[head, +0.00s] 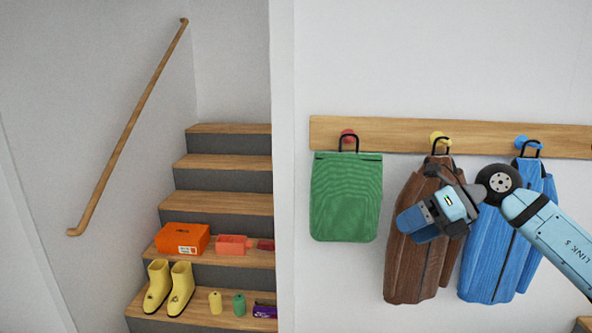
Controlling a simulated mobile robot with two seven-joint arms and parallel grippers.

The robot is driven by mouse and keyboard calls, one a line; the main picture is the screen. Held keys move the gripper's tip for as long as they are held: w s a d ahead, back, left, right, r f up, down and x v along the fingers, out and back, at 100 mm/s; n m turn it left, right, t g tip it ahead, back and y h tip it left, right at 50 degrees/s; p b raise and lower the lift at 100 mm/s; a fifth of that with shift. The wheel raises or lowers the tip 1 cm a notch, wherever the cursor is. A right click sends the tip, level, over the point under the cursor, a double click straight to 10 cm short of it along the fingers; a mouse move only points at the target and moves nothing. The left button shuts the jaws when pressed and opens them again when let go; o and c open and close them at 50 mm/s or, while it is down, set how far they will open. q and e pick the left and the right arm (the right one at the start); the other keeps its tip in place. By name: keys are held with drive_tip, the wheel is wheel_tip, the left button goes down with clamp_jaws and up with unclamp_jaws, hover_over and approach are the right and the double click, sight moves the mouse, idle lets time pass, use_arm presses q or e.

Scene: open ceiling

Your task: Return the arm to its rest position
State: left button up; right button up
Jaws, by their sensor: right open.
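My right arm (550,235) comes in from the right edge, bends at a dark round joint and ends in my right gripper (441,207). The gripper is open, and nothing shows between its fingers. It is in front of the brown jacket (405,265) and covers part of it. I cannot tell from this view whether it touches the jacket. My left gripper is not in view.
A wooden rail (385,133) with coloured pegs holds a green bag (345,200), the brown jacket and a blue jacket (490,265). At left, stairs (225,203) carry yellow boots (170,288), an orange box (182,239) and small items. A handrail (130,122) runs along the wall.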

drive_tip(key=s+a+f+m+t+y, duration=0.3)
drive_tip(key=a+f+m+t+y, duration=0.15)
drive_tip(key=f+m, duration=0.25)
drive_tip(key=s+a+f+m+t+y, duration=0.4)
drive_tip(key=a+f+m+y, duration=0.1)
drive_tip(key=f+m, duration=0.2)
drive_tip(key=s+d+f+m+t+h, duration=0.2)
drive_tip(key=s+f+m+t+h, duration=0.1)
drive_tip(key=f+m+h, duration=0.45)
drive_tip(key=s+d+f+m+t+h, duration=0.25)
drive_tip(key=s+f+m+h, duration=0.2)
drive_tip(key=f+m, duration=0.45)
drive_tip(key=s+f+m+g+h, duration=0.4)
drive_tip(key=s+f+m, duration=0.3)
drive_tip(key=s+f, duration=0.7)
drive_tip(key=shift+s+d+f+m+g+h, duration=0.15)
drive_tip(key=shift+s+d+m+g+h, duration=0.2)
drive_tip(key=shift+g, duration=0.35)
